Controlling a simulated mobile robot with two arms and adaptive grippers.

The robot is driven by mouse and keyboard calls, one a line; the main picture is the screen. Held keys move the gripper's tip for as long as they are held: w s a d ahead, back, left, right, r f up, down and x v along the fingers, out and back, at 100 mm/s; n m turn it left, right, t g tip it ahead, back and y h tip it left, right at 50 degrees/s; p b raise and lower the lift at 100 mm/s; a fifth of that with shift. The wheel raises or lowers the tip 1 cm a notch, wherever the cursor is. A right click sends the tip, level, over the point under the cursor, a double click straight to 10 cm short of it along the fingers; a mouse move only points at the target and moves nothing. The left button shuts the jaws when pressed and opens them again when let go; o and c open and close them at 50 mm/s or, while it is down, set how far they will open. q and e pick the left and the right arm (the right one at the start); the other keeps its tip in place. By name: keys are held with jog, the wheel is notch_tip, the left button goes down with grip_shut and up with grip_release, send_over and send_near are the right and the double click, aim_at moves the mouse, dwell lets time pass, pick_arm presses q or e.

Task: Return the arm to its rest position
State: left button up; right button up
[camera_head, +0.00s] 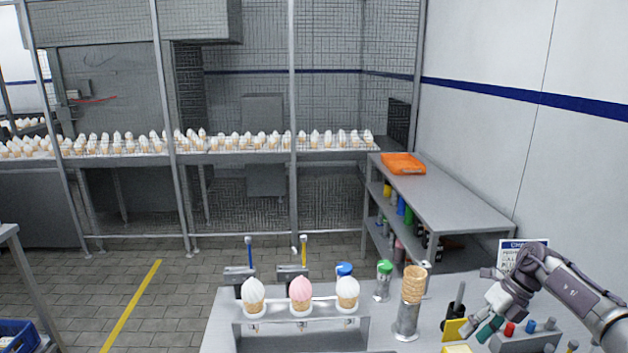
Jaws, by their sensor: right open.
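My right arm comes in from the right edge, and its gripper (480,325) hangs low over the right end of the front counter (420,300). The gripper is open and I see nothing held in it. It is close to a grey control box (525,340) with red and blue buttons; I cannot tell whether they touch. A yellow item (454,330) and a dark upright handle lie just left of the gripper. My left gripper is not in view.
A rack (270,312) on the counter holds two white cones and a pink one (301,290). A stack of empty cones (413,285) and green- and blue-lidded containers stand beside it. Open floor lies left.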

jog(key=a+m+t+y, duration=0.7)
jog(key=a+m+t, duration=0.55)
jog(key=a, duration=1.85)
jog(key=s+d+f+m+g+h, duration=0.1)
jog(key=s+d+f+m+h, duration=0.2)
jog(key=s+m, duration=0.4)
jog(key=s+d+f+m+g+h, duration=0.2)
jog(key=s+d+m+h, duration=0.3)
jog(key=s, duration=0.4)
jog(key=s+d+f+m+g+h, duration=0.1)
jog(key=s+d+f+m+h, duration=0.3)
jog(key=s+m, duration=0.4)
jog(key=shift+s+d+f+m+g+h, duration=0.15)
jog(key=shift+d+f+m+h, duration=0.05)
jog(key=shift+d, duration=0.25)
jog(key=shift+s+d+f+m+g+h, duration=0.1)
jog(key=shift+s+d+f+m+h, duration=0.1)
jog(key=shift+d, duration=0.2)
jog(key=s+d+m+g, duration=0.15)
jog(key=s+g, duration=0.35)
jog(key=s, duration=0.8)
notch_tip(320, 180, down, 26)
jog(key=g, duration=0.1)
jog(key=s+d+f+g, duration=0.1)
jog(key=s+d+f, duration=0.1)
jog(key=s+f, duration=1.5)
jog(key=shift+s+d, duration=0.35)
